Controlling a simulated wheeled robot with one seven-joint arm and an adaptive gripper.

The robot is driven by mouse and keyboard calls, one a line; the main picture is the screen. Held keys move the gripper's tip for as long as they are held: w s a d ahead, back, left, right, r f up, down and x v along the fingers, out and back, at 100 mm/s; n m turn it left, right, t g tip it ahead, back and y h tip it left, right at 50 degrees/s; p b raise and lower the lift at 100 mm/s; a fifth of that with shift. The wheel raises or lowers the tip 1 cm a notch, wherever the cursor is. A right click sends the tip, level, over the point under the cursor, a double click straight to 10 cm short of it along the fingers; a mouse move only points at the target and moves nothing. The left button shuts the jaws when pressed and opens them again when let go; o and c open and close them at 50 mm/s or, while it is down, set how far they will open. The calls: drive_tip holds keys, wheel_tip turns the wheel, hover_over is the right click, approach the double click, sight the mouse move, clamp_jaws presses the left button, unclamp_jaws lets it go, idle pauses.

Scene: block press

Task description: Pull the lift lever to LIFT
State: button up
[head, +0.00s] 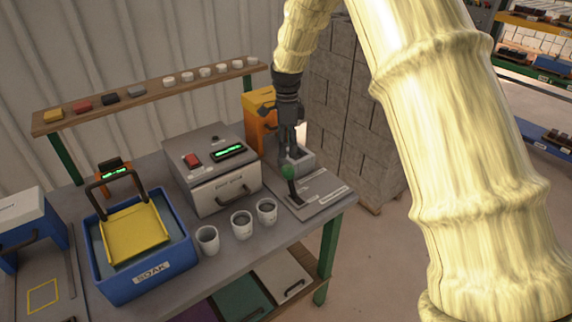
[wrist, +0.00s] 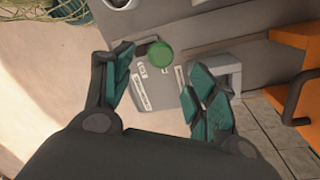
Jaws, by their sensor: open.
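The lift lever has a green knob (head: 288,172) on a dark stem and stands on a grey plate (head: 318,195) at the right end of the bench. In the wrist view the green knob (wrist: 160,54) shows beyond and between the two open fingers, with pale labels beside it. My gripper (head: 291,156) is open and points down just above and behind the knob in the head view. In the wrist view my gripper (wrist: 153,92) has empty jaws. I cannot tell whether a finger touches the knob. The label lettering is too small to read.
A grey oven-like box (head: 212,170) and an orange machine (head: 262,112) stand left of the lever. Several white cups (head: 241,225) stand along the bench front. A blue SOAK bin (head: 150,270) holds a yellow tray (head: 134,236). Grey blocks (head: 345,100) are stacked behind.

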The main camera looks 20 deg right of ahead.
sight(287, 167)
drive_tip(key=f, duration=0.2)
drive_tip(key=f+p, duration=0.1)
drive_tip(key=f, duration=0.2)
drive_tip(key=s+f+p, duration=0.1)
drive_tip(key=f, duration=0.2)
drive_tip(key=shift+f, duration=0.2)
clamp_jaws()
drive_tip(key=shift+a, duration=0.1)
